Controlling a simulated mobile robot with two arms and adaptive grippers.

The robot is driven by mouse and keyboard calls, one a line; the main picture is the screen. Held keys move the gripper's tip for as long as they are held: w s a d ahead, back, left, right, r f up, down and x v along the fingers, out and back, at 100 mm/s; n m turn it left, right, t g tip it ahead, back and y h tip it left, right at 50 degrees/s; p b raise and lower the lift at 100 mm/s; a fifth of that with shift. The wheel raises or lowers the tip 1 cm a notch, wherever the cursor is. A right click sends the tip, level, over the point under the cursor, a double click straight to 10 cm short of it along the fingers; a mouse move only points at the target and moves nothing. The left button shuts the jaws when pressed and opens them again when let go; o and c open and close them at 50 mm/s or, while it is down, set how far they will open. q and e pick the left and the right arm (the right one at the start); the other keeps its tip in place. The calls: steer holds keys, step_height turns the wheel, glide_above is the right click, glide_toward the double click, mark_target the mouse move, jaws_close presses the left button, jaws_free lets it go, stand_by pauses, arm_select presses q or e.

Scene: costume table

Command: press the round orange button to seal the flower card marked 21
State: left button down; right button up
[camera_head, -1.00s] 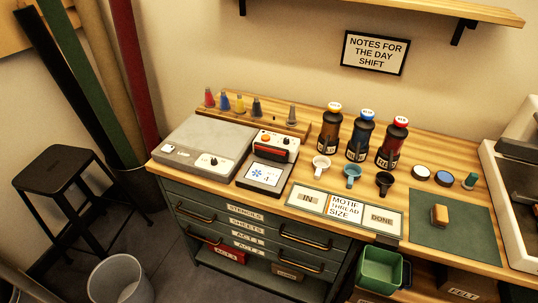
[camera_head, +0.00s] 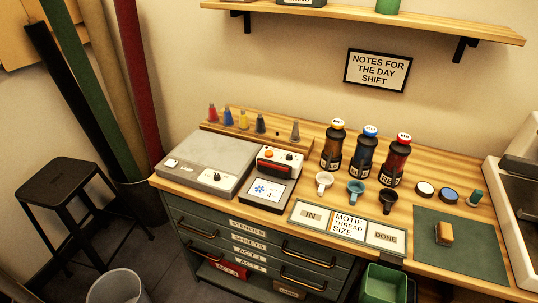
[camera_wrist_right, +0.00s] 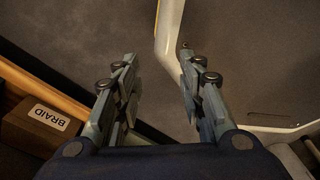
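A small sealing device (camera_head: 278,164) with a red-orange bar on its front stands at the back middle of the table. A small round orange button (camera_head: 266,149) seems to be on its top left; it is tiny here. A white card with a blue flower (camera_head: 265,190) lies on the dark plate in front of the device. Its number is too small to read surely; it looks like a 4, not 21. My right gripper (camera_wrist_right: 155,75) is open and empty, away from the device, over a dark grey surface in the right wrist view. My left gripper is not in view.
A grey flat machine (camera_head: 205,160) is left of the device. Several dark bottles (camera_head: 365,152) and small cups (camera_head: 356,187) stand to its right. An IN/DONE tray (camera_head: 386,237) lies at the front edge. A green mat (camera_head: 470,255) is at the right.

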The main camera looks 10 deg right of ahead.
stand_by(0.3)
jaws_close()
stand_by(1.1)
